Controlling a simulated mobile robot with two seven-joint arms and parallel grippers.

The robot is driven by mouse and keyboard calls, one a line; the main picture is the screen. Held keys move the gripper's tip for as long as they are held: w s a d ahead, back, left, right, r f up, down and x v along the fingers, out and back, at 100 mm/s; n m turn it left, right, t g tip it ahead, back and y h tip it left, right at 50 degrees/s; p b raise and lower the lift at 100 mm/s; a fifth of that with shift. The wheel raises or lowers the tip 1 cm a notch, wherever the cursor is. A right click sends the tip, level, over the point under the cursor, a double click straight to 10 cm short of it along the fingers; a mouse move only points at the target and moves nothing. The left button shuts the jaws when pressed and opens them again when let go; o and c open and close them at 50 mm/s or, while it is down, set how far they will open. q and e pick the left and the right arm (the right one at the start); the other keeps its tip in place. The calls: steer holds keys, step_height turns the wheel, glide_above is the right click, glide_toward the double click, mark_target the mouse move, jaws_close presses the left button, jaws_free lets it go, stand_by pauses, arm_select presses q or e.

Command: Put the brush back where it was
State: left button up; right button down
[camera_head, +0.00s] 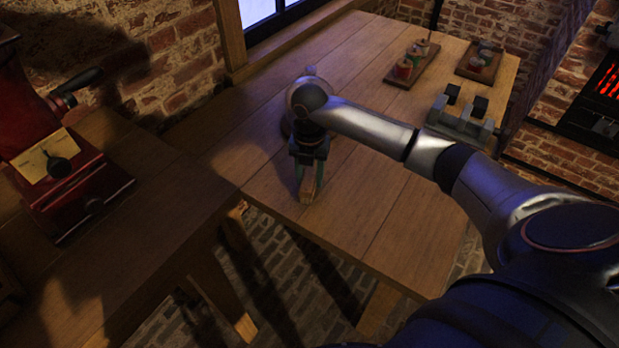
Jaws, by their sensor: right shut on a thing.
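My right gripper (309,172) reaches over the wooden table and points down near its front left part. It is shut on a small light wooden piece, which looks like the brush (307,192). Part of the brush is hidden between the fingers. I cannot tell whether it touches the tabletop or is held just above it. My left gripper is not in view.
The wooden table (390,215) has clear room around the gripper. A red machine (70,170) stands on the left bench.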

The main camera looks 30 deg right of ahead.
mark_target(310, 176)
steer(key=shift+f, duration=0.5)
steer(key=shift+f, duration=0.15)
steer(key=shift+c, duration=2.1)
jaws_free()
step_height(310, 176, up, 12)
steer(key=shift+r, duration=0.2)
